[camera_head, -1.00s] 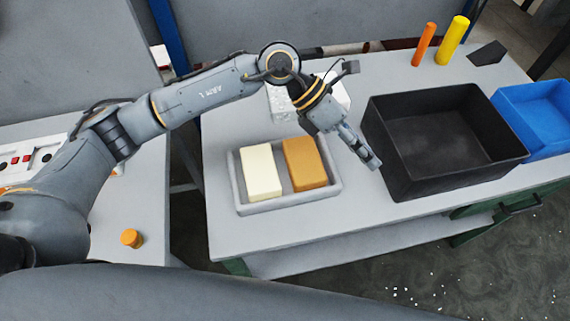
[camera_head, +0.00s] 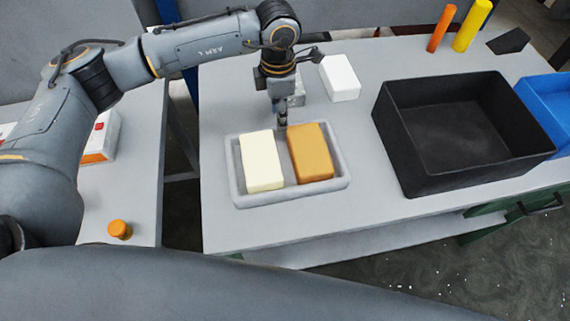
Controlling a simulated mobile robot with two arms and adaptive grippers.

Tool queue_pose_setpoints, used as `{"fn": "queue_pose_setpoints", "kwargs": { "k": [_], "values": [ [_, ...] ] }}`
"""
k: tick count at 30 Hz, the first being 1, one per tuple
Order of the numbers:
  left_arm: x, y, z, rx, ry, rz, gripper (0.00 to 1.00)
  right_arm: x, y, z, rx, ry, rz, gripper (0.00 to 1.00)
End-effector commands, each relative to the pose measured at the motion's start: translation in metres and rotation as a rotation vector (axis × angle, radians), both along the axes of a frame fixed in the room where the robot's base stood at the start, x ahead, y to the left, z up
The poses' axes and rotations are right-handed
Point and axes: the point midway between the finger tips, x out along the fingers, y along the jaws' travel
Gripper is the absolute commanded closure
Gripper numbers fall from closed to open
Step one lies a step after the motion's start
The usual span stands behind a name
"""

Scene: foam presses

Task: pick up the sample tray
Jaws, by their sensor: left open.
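The sample tray (camera_head: 285,196) is a shallow light grey tray on the grey table. It holds a cream foam block (camera_head: 261,161) on the left and an orange-brown foam block (camera_head: 311,152) on the right. My left gripper (camera_head: 283,125) points down at the tray's far edge, between the two blocks as seen here. It is open with nothing in it. I cannot tell whether its fingertips touch the rim. My right gripper is out of view.
A large black bin (camera_head: 463,130) stands right of the tray, with a blue bin (camera_head: 552,105) beyond it. A white block (camera_head: 340,78) lies behind the tray. Orange (camera_head: 440,29) and yellow (camera_head: 471,26) cylinders stand at the back. Bare tabletop lies in front of the tray.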

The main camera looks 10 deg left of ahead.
Motion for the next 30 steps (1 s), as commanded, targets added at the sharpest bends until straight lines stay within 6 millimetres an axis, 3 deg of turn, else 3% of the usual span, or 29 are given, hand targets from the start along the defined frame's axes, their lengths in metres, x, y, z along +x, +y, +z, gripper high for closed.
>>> {"fn": "queue_pose_setpoints", "kwargs": {
  "k": [5, 12, 20, 21, 27, 30],
  "values": [
    [-0.001, 0.001, -0.013, 0.0, 0.001, 0.0, 0.58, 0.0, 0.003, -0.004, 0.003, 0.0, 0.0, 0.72],
    [-0.003, 0.004, -0.051, 0.0, 0.001, -0.002, 0.58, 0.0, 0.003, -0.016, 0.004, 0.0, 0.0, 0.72],
    [-0.002, 0.004, -0.054, -0.001, 0.0, -0.002, 0.58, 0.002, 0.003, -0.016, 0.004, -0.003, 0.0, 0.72],
    [-0.002, 0.004, -0.054, -0.001, 0.0, -0.002, 0.61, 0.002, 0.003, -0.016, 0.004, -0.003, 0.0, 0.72],
    [-0.002, 0.004, -0.054, -0.001, 0.0, -0.001, 1.0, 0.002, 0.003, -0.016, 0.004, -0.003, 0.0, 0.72],
    [-0.002, 0.004, -0.054, -0.001, 0.0, -0.001, 1.0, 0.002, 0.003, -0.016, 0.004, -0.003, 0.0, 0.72]
  ]
}}
